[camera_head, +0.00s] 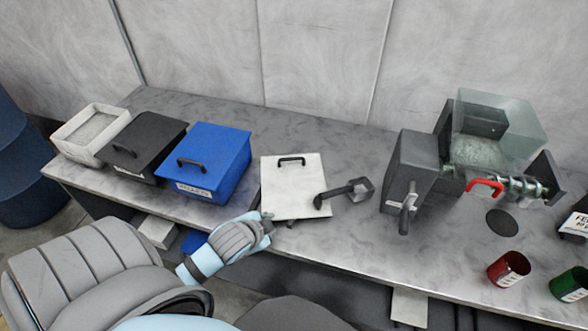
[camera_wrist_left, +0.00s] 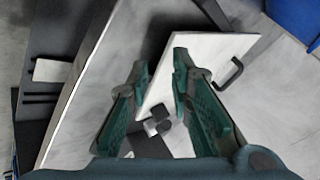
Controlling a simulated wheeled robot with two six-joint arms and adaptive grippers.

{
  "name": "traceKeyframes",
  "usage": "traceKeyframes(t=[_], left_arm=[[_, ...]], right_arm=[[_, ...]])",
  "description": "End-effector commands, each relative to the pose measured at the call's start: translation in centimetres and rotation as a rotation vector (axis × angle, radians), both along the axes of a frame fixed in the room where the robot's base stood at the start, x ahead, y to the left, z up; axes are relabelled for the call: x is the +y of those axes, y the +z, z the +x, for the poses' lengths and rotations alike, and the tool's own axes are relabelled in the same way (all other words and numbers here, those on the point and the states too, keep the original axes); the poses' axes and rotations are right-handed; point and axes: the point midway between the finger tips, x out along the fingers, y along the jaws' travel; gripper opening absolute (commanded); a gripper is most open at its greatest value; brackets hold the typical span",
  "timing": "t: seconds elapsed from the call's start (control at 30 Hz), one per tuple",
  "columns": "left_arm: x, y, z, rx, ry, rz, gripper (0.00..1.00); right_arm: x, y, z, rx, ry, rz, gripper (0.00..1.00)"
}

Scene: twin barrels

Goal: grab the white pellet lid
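The white lid (camera_head: 292,172) is a flat square plate with a black handle (camera_head: 291,160). It lies near the table's front edge, right of the blue box. The lid also shows in the left wrist view (camera_wrist_left: 208,52), its handle (camera_wrist_left: 232,73) to the right. My left gripper (camera_wrist_left: 160,66) has two green fingers spread apart, with a lid edge seen between and beyond them. In the head view the gripper is at the lid's front left corner, mostly hidden by my wrist. I cannot tell whether it touches the lid. My right gripper is not in view.
An open white bin (camera_head: 90,133), a black box (camera_head: 143,150) and a blue box (camera_head: 208,165) stand left. A dark tool (camera_head: 343,192) lies at the lid's right edge. A grinder-like machine (camera_head: 415,165), red cup (camera_head: 508,269) and green cup (camera_head: 570,285) are right. Grey table (camera_head: 420,255) is clear in front.

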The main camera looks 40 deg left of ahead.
Motion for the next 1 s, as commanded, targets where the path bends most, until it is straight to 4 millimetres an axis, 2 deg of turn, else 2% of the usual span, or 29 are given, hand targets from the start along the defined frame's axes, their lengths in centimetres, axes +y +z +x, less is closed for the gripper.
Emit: traceKeyframes(t=[0.03, 0.1, 0.2, 0.3, 0.6, 0.77, 1.0], left_arm=[[1.6, 1.3, 2.3, -0.049, -0.07, 0.082, 0.2], [3.4, 3.2, 5.1, -0.114, -0.165, 0.198, 0.2], [5.3, 5.6, 8.0, -0.181, -0.264, 0.331, 0.2], [6.4, 6.7, 10.0, -0.215, -0.312, 0.403, 0.2], [8.1, 2.9, 16.1, -0.219, -0.315, 0.407, 0.2], [8.7, 1.9, 17.8, -0.218, -0.317, 0.407, 0.2], [10.0, -0.1, 21.2, -0.218, -0.317, 0.406, 0.2]], right_arm=[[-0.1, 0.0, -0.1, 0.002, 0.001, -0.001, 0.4], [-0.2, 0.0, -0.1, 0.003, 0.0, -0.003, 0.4], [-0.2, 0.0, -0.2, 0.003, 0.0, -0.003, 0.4], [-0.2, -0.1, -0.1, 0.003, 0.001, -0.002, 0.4], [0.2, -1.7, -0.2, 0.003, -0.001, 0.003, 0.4], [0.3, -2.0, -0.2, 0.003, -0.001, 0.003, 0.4], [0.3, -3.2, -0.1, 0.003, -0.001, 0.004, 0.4]])
